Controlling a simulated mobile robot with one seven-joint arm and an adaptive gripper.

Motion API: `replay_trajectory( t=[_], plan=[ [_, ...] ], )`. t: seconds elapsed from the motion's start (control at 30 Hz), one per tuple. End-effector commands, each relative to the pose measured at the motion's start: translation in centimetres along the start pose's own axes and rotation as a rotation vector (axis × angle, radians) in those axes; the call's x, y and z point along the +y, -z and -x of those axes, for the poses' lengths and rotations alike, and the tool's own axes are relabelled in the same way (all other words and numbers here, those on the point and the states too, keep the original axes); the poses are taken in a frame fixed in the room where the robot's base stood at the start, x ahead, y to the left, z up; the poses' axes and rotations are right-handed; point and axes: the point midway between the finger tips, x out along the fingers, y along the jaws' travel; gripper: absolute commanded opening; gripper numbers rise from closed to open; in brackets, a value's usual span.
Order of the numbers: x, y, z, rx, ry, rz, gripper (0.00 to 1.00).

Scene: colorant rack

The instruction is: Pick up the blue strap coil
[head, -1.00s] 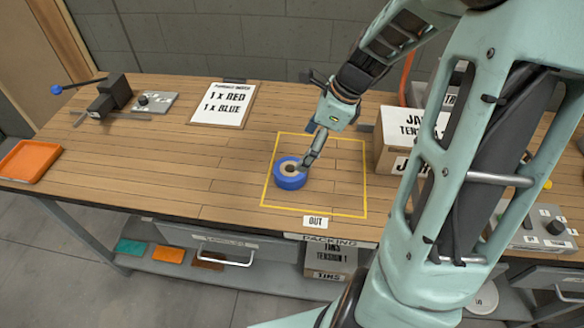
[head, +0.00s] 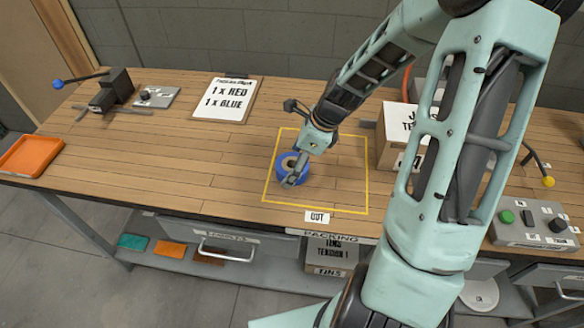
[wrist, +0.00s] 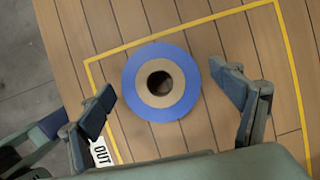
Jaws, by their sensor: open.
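The blue strap coil (head: 281,167) lies flat on the wooden bench inside the yellow outlined square (head: 366,178). It is a blue ring with a tan core and a dark hole. In the wrist view the coil (wrist: 137,98) sits between and beyond my open fingers, with bench showing on both sides. My gripper (head: 295,178) is above the coil in the head view and covers part of it. In the wrist view my gripper (wrist: 172,100) is open and empty; I cannot tell its exact height above the coil.
An OUT label (head: 317,216) is at the square's front edge. A cardboard box (head: 389,150) stands just right of the square. An order board (head: 227,100) lies at the back, and an orange tray (head: 32,152) is at the far left. Bench left of the square is clear.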

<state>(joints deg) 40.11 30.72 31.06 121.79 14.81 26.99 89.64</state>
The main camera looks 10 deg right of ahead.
Motion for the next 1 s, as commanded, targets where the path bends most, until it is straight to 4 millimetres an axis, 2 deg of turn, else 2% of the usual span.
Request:
replay_trajectory(
  t=[0.3,0.73,1.0],
  plan=[
    [-0.03,-0.02,-0.34,0.000,0.001,0.000,0.84],
    [-0.03,-0.02,-0.33,0.000,0.001,0.000,0.37],
    [-0.06,-0.07,-0.23,0.000,0.002,0.001,0.36]
  ],
)
